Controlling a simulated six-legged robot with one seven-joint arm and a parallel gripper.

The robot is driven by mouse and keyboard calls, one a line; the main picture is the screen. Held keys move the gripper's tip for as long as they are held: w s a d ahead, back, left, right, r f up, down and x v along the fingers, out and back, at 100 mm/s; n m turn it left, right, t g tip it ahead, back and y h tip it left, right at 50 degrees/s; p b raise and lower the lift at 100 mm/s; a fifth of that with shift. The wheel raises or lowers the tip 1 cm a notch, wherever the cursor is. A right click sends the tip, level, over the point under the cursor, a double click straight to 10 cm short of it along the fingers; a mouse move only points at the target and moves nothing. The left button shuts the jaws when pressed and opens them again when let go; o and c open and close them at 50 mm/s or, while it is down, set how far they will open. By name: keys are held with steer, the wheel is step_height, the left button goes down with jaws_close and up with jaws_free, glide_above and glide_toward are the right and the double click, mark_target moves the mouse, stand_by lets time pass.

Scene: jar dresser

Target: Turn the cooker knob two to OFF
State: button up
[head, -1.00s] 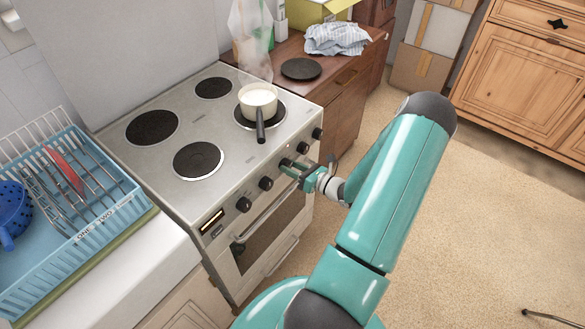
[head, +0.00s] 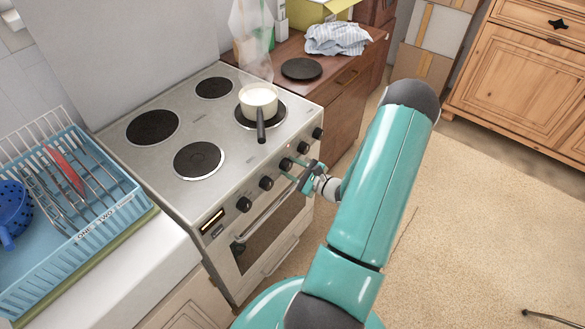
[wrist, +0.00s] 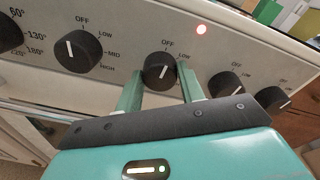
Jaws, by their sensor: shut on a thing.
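The cooker (head: 205,115) has a row of several black knobs along its front. My gripper (wrist: 160,74) is at the middle cooker knob (wrist: 160,70), with one finger on each side of it, shut on it. In the head view my gripper (head: 297,170) is at the front panel, beside the middle knob (head: 286,163). I cannot tell which knob is numbered two. The knob to its left (wrist: 78,50) and the two to its right (wrist: 226,85) (wrist: 273,97) are free.
A red light (wrist: 201,29) is lit on the panel. The oven handle (head: 268,217) runs below the knobs. A dish rack (head: 70,225) is at left. Open floor lies at right.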

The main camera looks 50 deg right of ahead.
steer(key=shift+n, duration=0.6)
steer(key=o, duration=1)
steer(key=shift+c, duration=0.2)
steer(key=s+d+r, duration=0.1)
steer(key=s, duration=1.2)
steer(key=shift+s, duration=0.35)
